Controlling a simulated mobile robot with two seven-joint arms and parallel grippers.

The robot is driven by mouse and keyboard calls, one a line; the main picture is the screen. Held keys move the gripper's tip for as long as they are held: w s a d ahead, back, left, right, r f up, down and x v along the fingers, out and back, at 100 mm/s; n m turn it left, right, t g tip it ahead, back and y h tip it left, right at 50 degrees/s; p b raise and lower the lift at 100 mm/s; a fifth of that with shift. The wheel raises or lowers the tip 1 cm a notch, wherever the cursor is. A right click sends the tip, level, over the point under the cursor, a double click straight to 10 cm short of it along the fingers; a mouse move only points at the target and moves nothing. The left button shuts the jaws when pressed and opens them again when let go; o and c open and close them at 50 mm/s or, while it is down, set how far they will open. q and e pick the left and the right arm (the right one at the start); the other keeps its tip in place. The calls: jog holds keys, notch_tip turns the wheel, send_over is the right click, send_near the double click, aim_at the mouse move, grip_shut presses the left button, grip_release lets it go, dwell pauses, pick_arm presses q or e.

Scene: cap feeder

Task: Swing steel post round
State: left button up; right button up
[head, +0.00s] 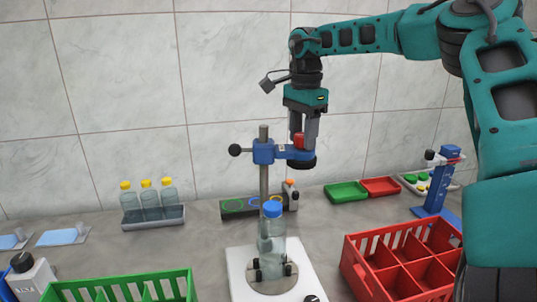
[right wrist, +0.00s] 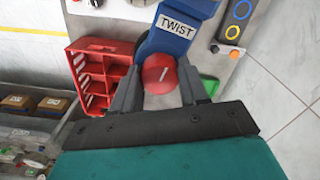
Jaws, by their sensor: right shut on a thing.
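The steel post (head: 264,185) stands upright on a round grey base on a white board. A blue arm (head: 264,151) is clamped high on the post, with a black side knob (head: 235,150), and reaches right. My right gripper (head: 303,138) points down and is shut on the red knob (right wrist: 159,74) at the blue arm's outer end. A clear bottle (head: 272,245) with a blue cap (head: 272,210) stands upright on the base, in front of the post's lower part. My left gripper is out of view.
A green crate (head: 120,284) is at front left, and a red divided crate (head: 400,245) at front right. Yellow-capped bottles (head: 147,203) stand in a grey tray behind left. A button panel (head: 238,207), small green tray (head: 346,192) and blue stand (head: 438,185) are behind.

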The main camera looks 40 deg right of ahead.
jog(key=shift+w+d+r+n, duration=0.1)
jog(key=shift+w+d+n, duration=0.3)
jog(key=shift+n, duration=0.3)
jog(key=shift+w+d+n, duration=0.15)
jog(key=shift+w+n, duration=0.3)
jog(key=shift+n, duration=0.25)
jog(key=o, duration=1)
jog(key=shift+w, duration=0.1)
jog(key=shift+o, duration=0.2)
jog(key=shift+r, duration=2.95)
jog(key=shift+f, duration=0.1)
